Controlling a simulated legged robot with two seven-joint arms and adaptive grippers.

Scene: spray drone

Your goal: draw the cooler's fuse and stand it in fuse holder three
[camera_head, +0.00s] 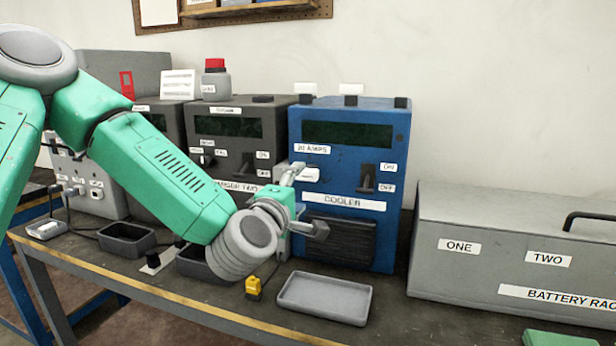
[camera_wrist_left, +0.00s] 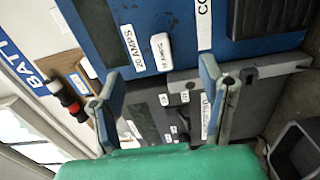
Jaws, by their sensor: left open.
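The blue cooler unit (camera_head: 346,160) stands upright on the bench, with a "20 AMPS" label, an ON/OFF switch and a "COOLER" label. A small white block with print on it, which looks like its fuse (camera_head: 309,175), sits on the front below the "20 AMPS" label; it also shows in the left wrist view (camera_wrist_left: 161,52). My left gripper (camera_head: 304,202) is in front of the cooler face, open and empty. In the left wrist view its fingers (camera_wrist_left: 158,82) are spread with the white block ahead between them, apart from it. I cannot make out fuse holder three. My right gripper is not in view.
A grey battery rack (camera_head: 480,272) stands right of the cooler. Dark grey units (camera_head: 237,150) stand to its left, one with a red-capped bottle (camera_head: 215,80) on top. A shallow grey tray (camera_head: 325,315), a yellow item (camera_head: 253,288) and dark bins (camera_head: 127,240) lie in front.

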